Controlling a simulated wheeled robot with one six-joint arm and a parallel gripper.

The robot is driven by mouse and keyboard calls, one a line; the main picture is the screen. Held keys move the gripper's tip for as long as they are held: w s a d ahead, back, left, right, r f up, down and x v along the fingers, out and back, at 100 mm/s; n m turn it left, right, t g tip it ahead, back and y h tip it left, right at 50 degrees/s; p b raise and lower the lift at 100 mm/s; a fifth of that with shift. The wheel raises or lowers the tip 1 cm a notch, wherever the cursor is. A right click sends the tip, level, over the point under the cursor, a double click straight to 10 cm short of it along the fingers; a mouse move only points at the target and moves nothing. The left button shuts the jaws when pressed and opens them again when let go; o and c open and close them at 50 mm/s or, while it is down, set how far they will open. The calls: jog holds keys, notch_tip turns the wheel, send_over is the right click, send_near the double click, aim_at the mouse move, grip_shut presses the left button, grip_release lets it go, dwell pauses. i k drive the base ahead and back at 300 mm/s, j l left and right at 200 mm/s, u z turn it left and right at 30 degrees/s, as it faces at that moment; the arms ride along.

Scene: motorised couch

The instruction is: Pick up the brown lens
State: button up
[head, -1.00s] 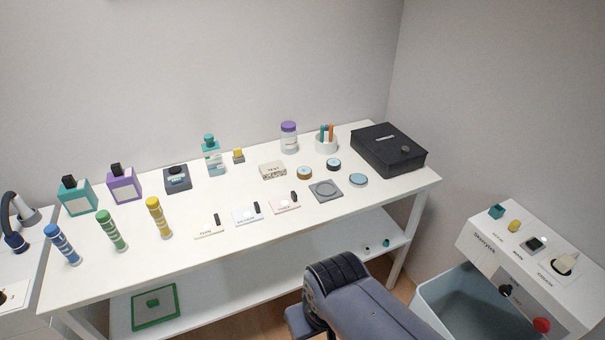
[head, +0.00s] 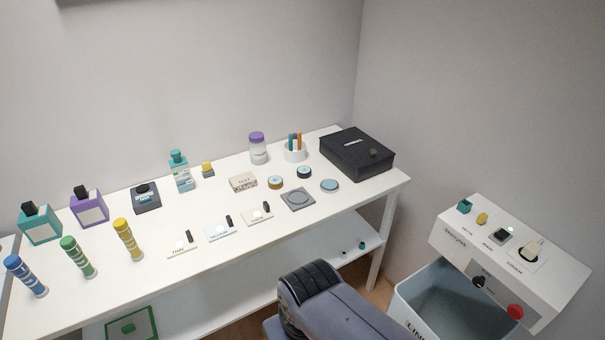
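A small round lens with a brown rim and a pale blue face (head: 275,182) lies flat on the white table (head: 215,265), toward its right half. A dark-rimmed lens (head: 304,172) lies just right of it and a grey-rimmed lens (head: 329,185) lies further right. All three lie apart from each other. A square grey plate with a round recess (head: 298,199) lies just in front of them. My gripper is not in view.
A speckled block (head: 243,182) stands left of the brown lens. A white cup of pens (head: 294,154) and a black box (head: 357,153) stand behind. A grey padded couch part (head: 325,305) is in front of the table. A console (head: 510,260) stands at right.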

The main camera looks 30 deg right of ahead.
aim_at(275, 183)
jog(key=i+l+z, duration=0.1)
jog(key=i+z, duration=0.2)
jog(key=i, duration=0.2)
jog(key=i+z, duration=0.3)
jog(key=i, duration=0.25)
